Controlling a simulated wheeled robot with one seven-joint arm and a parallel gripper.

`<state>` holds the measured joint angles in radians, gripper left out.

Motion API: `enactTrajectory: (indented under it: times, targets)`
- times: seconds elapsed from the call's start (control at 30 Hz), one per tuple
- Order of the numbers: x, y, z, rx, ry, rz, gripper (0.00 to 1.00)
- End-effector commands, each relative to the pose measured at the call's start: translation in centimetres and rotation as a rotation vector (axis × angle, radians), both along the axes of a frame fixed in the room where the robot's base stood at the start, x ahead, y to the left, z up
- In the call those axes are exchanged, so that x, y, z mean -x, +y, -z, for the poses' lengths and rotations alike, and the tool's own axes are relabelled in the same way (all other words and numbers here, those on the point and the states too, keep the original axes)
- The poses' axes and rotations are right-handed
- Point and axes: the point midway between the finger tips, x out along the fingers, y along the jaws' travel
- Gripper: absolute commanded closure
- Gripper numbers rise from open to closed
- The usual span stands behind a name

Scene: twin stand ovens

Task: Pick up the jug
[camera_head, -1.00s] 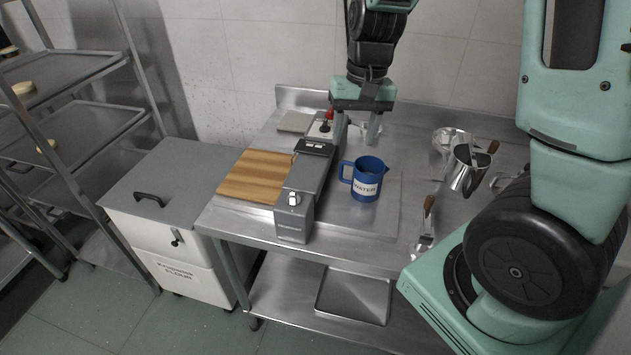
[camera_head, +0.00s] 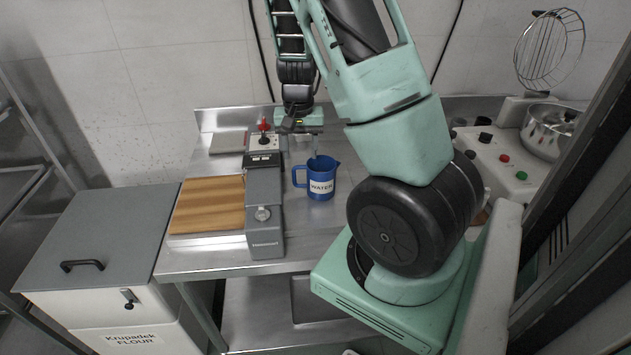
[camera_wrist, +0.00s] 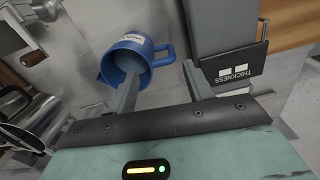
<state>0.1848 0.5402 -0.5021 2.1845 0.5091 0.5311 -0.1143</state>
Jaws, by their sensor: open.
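The blue jug (camera_head: 324,186) with a WATER label stands upright on the steel table, its handle toward the left. My gripper (camera_head: 305,150) is open and points down just above and behind the jug. In the wrist view the jug (camera_wrist: 115,64) shows mouth toward me. One finger overlaps the jug's mouth and the other is beyond its handle, so the handle lies between the fingers of my gripper (camera_wrist: 163,82). I cannot tell how deep the first finger reaches or whether it touches.
A grey machine (camera_head: 265,215) with a wooden board (camera_head: 207,205) stands left of the jug. A flour bin (camera_head: 100,235) is at the far left. A panel with buttons (camera_head: 505,160) and a metal pot (camera_head: 549,133) are at the right. Metal jugs (camera_wrist: 35,120) show at left in the wrist view.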

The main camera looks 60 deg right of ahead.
Motion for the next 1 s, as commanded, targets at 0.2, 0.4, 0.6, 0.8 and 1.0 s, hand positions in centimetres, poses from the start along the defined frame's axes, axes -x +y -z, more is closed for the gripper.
enactTrajectory:
  times: [0.2, 0.4, 0.6, 0.8, 1.0]
  targets:
    - [0.0, 0.0, 3.6, -0.002, 0.001, 0.001, 0.49]
    - [-0.1, 0.0, 4.8, -0.001, 0.001, 0.001, 0.49]
    - [-0.4, -0.3, 7.5, -0.002, 0.003, 0.002, 0.49]
    - [-0.5, -0.2, 9.5, -0.001, 0.0, 0.0, 0.49]
    - [-0.5, -0.2, 9.6, 0.0, -0.001, -0.001, 0.49]
